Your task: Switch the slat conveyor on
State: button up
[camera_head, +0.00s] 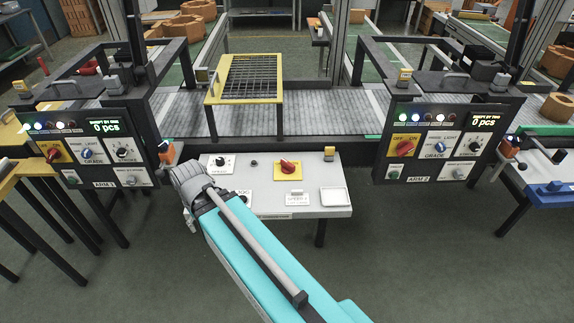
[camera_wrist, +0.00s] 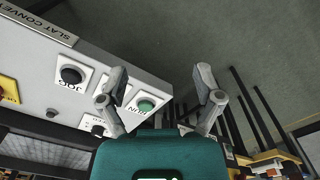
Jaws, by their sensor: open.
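The slat conveyor (camera_head: 190,112) runs across the back in the head view. Its white control panel (camera_head: 265,206) stands in front of it. A red rotary switch (camera_head: 288,167) sits on a yellow plate; its lettering is too small to read. In the wrist view the panel label reads SLAT CONVEY, cut off by the frame. A black JOG button (camera_wrist: 71,75) and a green RUN button (camera_wrist: 146,105) show there. My gripper (camera_wrist: 162,84) is open and empty, with RUN showing between its fingers near the left one. In the head view my arm hides RUN.
A yellow-framed grille (camera_head: 245,78) stands over the belt. Floor in front is clear.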

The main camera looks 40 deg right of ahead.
aim_at(288, 167)
jog(key=u, duration=0.3)
jog(key=k, duration=1.45)
jog(key=z, duration=0.45)
jog(key=i, duration=1)
